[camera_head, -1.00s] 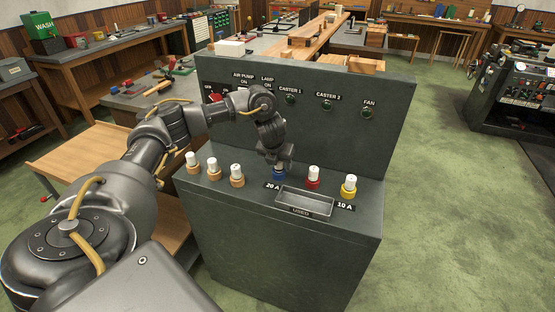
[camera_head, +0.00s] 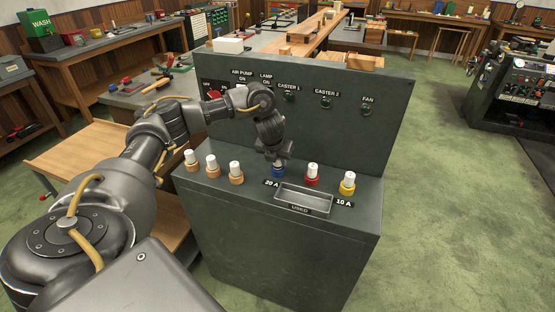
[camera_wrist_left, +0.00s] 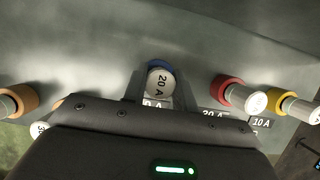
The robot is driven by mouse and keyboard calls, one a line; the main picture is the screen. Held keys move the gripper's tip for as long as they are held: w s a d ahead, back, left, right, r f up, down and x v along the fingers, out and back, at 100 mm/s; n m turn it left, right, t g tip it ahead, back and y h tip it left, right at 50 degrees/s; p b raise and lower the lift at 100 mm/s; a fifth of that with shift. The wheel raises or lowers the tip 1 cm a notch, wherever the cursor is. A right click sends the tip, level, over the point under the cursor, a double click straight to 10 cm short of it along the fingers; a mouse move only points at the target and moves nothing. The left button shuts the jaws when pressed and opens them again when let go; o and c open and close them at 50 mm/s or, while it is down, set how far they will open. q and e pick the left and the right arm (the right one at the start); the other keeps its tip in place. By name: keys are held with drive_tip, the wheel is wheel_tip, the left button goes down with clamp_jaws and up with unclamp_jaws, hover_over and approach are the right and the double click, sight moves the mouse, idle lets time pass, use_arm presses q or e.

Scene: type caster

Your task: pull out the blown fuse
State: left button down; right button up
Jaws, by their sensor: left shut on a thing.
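My left gripper (camera_head: 278,161) is shut on a white fuse marked 20 A (camera_wrist_left: 160,82). The fuse is at the blue holder (camera_head: 278,172) on the ledge of the dark green cabinet (camera_head: 290,250). The blue ring also shows behind the fuse's white face in the left wrist view (camera_wrist_left: 158,64). The fingers hide most of the fuse in the head view; I cannot tell whether it is still fully seated. The empty tray labelled USED (camera_head: 305,198) is just in front. My right gripper is not in view.
White fuses stand in a red holder (camera_head: 312,181) and a yellow holder (camera_head: 347,189) to the right. Three more stand in tan holders (camera_head: 236,179) to the left. The upright panel (camera_head: 330,125) behind carries labelled lamps and a red switch (camera_head: 213,94).

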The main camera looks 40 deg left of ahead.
use_arm(q)
drive_tip(key=shift+r, duration=0.15)
drive_tip(key=shift+r+p, duration=0.1)
drive_tip(key=shift+p, duration=0.2)
drive_tip(key=shift+r+p, duration=0.3)
drive_tip(key=shift+r, duration=0.1)
drive_tip(key=shift+r+p, duration=0.8)
drive_tip(key=shift+r, duration=0.05)
drive_tip(key=shift+r+p, duration=1.35)
drive_tip(key=shift+r, duration=0.15)
